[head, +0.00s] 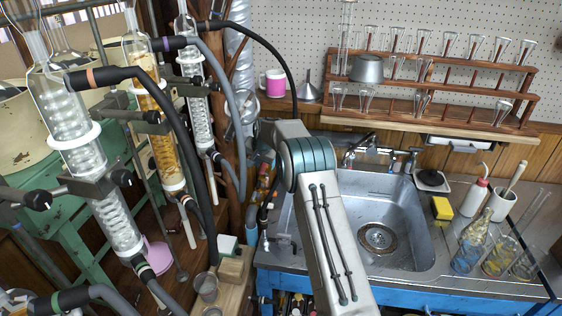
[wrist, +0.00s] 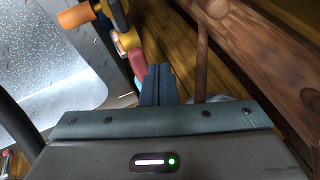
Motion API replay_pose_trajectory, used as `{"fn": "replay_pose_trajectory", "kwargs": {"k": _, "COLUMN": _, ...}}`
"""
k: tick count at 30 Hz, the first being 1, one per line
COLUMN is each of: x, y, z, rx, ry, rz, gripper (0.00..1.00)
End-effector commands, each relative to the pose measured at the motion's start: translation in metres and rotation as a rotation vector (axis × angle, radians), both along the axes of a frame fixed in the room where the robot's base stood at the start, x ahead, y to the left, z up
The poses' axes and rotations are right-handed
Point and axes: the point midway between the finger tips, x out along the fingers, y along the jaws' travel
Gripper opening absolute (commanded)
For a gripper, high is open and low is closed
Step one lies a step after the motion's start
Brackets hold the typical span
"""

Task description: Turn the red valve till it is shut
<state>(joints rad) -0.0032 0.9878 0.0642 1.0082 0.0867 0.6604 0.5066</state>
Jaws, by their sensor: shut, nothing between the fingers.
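In the wrist view my gripper (wrist: 158,72) is shut and empty, its two dark fingers together. A red part (wrist: 138,62), which looks like the red valve's handle, is just left of and beyond the fingertips. I cannot tell whether they touch. It is next to a yellow part (wrist: 126,41) and below an orange one (wrist: 75,16). How far the valve is turned cannot be read. In the head view my arm's end points down behind the sink's left side, and the gripper cannot be made out there.
A steel sink (head: 405,215) is right of my arm, with taps (head: 400,160) at its back. Glass condensers (head: 75,125) with hoses stand at left. In the wrist view a brown wooden post (wrist: 235,35) is close on the right.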

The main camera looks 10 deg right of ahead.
Motion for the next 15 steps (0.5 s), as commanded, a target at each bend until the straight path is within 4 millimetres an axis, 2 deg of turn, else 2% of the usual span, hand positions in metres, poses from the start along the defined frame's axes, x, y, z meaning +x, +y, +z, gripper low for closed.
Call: {"fn": "replay_pose_trajectory", "kwargs": {"k": 15, "x": 0.02, "y": 0.007, "z": -0.038, "rx": 0.0, "ry": 0.0, "rz": 0.002, "gripper": 0.0}}
